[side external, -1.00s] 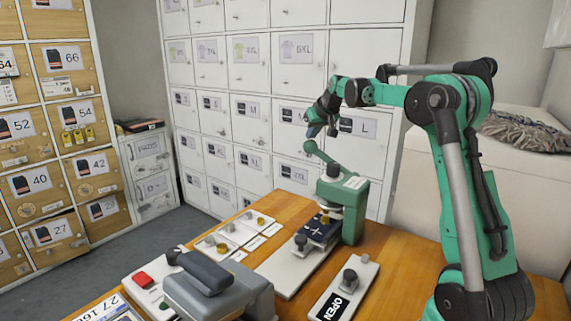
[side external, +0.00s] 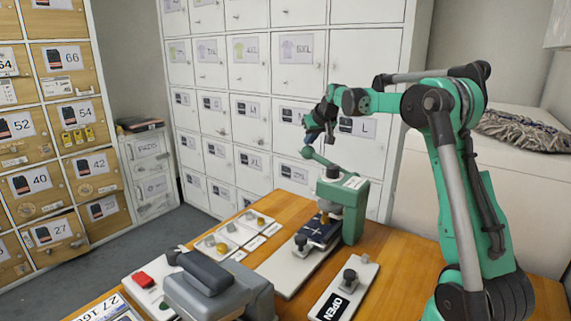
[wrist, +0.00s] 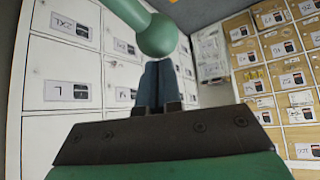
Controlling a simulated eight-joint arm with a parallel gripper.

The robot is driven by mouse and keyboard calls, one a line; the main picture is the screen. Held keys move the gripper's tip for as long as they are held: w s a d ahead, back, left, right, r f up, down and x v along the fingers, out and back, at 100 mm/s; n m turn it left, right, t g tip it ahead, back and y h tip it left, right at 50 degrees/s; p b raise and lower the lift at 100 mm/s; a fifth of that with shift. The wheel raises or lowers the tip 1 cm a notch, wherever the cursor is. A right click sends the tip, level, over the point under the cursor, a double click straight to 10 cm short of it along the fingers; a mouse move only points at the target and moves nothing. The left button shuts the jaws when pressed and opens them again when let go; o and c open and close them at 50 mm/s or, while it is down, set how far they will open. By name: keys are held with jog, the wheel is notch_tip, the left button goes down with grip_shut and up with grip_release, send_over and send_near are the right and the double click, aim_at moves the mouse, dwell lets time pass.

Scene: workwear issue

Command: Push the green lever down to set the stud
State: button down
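The green lever (side external: 318,159) rises up and left from the top of the green press (side external: 352,208), ending in a ball knob. In the wrist view the lever's ball (wrist: 157,36) is just beyond my fingertips. My gripper (side external: 309,138) is at the knob from above, its fingers together with nothing between them. In the wrist view my gripper (wrist: 158,68) points at the ball; I cannot tell for certain whether they touch. A dark navy piece (side external: 318,232) lies under the press head, with a brass-coloured part above it. The stud itself is too small to make out.
A white board (side external: 283,272) runs out in front of the press. An OPEN plate with a knob (side external: 345,289) lies to its right. A grey device (side external: 215,288) stands at front left, near small trays (side external: 228,236). White lockers (side external: 250,110) stand behind the table.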

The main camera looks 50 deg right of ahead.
jog(key=shift+w+f, duration=0.15)
jog(key=shift+f, duration=0.3)
jog(key=shift+w+f, duration=0.1)
jog(key=shift+f, duration=0.85)
notch_tip(320, 180, up, 13)
dwell(1.6)
